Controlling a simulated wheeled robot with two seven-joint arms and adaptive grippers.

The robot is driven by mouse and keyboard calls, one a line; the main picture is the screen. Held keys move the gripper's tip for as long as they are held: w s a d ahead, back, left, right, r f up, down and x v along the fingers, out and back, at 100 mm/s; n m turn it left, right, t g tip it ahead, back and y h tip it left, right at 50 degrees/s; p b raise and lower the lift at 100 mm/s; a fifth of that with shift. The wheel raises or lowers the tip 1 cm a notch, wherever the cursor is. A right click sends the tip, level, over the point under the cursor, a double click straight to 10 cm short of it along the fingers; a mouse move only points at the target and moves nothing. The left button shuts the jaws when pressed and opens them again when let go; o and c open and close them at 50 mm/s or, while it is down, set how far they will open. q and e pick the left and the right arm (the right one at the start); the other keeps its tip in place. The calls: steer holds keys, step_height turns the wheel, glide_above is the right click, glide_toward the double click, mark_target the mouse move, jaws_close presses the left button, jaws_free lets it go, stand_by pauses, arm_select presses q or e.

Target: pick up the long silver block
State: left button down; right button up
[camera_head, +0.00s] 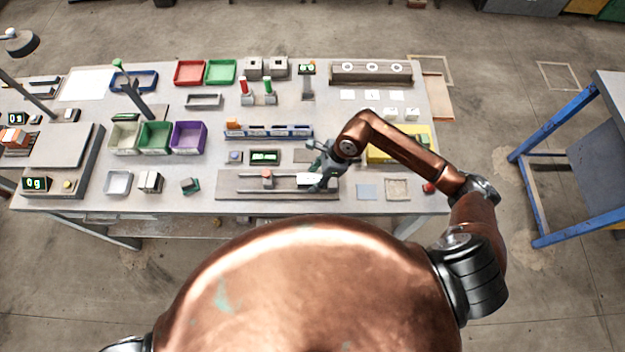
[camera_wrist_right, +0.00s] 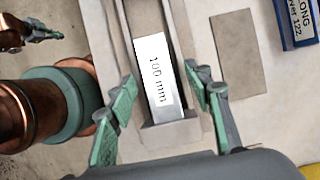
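The long silver block (camera_wrist_right: 156,75) lies in the channel of a grey fixture (camera_head: 235,182); its white label reads "100 mm". In the head view the block (camera_head: 309,179) shows as a pale piece at the channel's right part, partly covered by my gripper. My right gripper (camera_wrist_right: 163,88) is open, with one green-tipped finger on each side of the block and a gap to it on both sides. It also shows in the head view (camera_head: 318,170). My left gripper (camera_wrist_right: 45,33) appears small at the wrist view's top left; its finger state is unclear.
A blue rack (camera_head: 270,132) and a green-lit display (camera_head: 264,157) stand behind the fixture. A slider with a reddish top (camera_head: 267,178) sits on the channel left of the block. A yellow tray (camera_head: 415,139) lies behind my right forearm.

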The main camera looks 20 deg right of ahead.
jaws_close()
stand_by(0.4)
